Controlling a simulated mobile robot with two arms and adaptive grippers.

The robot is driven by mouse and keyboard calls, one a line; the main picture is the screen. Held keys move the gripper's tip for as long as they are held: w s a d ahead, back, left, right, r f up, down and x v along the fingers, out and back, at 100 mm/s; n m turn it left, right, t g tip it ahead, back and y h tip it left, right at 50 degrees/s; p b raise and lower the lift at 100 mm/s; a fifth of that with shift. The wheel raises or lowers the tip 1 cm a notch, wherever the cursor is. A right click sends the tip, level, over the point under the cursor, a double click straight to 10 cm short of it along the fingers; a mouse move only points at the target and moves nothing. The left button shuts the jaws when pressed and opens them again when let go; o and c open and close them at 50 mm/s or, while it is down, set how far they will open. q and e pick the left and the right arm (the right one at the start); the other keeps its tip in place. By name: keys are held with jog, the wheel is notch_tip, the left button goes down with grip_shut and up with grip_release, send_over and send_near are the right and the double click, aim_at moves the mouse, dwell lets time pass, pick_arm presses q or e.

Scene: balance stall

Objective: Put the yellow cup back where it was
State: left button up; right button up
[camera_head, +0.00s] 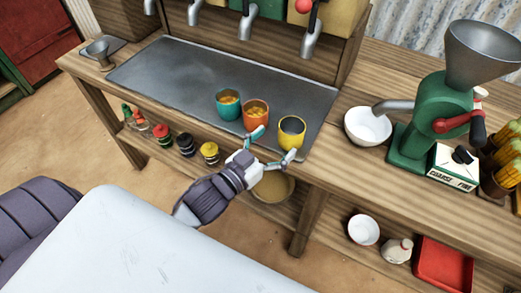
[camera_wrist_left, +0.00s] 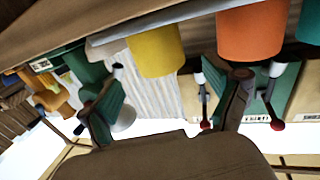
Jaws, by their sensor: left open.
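The yellow cup (camera_head: 291,135) stands upright on the grey metal counter plate (camera_head: 180,72), near its front edge. It looks empty inside. In the left wrist view, which is upside down, the yellow cup (camera_wrist_left: 156,50) hangs between the two finger directions, beyond the fingertips. My left gripper (camera_head: 272,146) is open just in front of the yellow cup, its fingers spread and nothing between them. The gripper also shows in the left wrist view (camera_wrist_left: 168,100). My right gripper is out of view.
An orange cup (camera_head: 256,116) and a teal cup (camera_head: 229,107) with yellow contents stand left of the yellow cup. A white bowl (camera_head: 367,128) and green grinder (camera_head: 433,125) are to the right. Taps (camera_head: 309,40) overhang the back. The plate's left part is clear.

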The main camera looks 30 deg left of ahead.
pick_arm(q)
jog(key=v, duration=0.6)
jog(key=s+a+f+g+y, duration=0.1)
jog(key=s+a+f+g, duration=0.15)
jog(key=f, duration=0.95)
jog(key=s+a+f+n+g+y, duration=0.1)
jog(key=s+f+g+y, duration=0.15)
jog(key=f, duration=0.95)
jog(key=s+a+f+g+y, duration=0.1)
jog(key=s+a+f+g, duration=0.15)
jog(key=f, duration=0.95)
jog(key=s+f+g, duration=0.5)
jog(key=s+f, duration=0.6)
jog(key=f, duration=0.1)
jog(key=s+d+f+g, duration=0.1)
jog(key=s+f+g, duration=0.45)
jog(key=s, duration=0.75)
notch_tip(320, 180, up, 3)
jog(key=t+p, duration=0.1)
jog(key=p, duration=0.3)
jog(key=shift+s+t+y, duration=0.1)
jog(key=shift+t+y, duration=0.25)
jog(key=shift+t, duration=0.05)
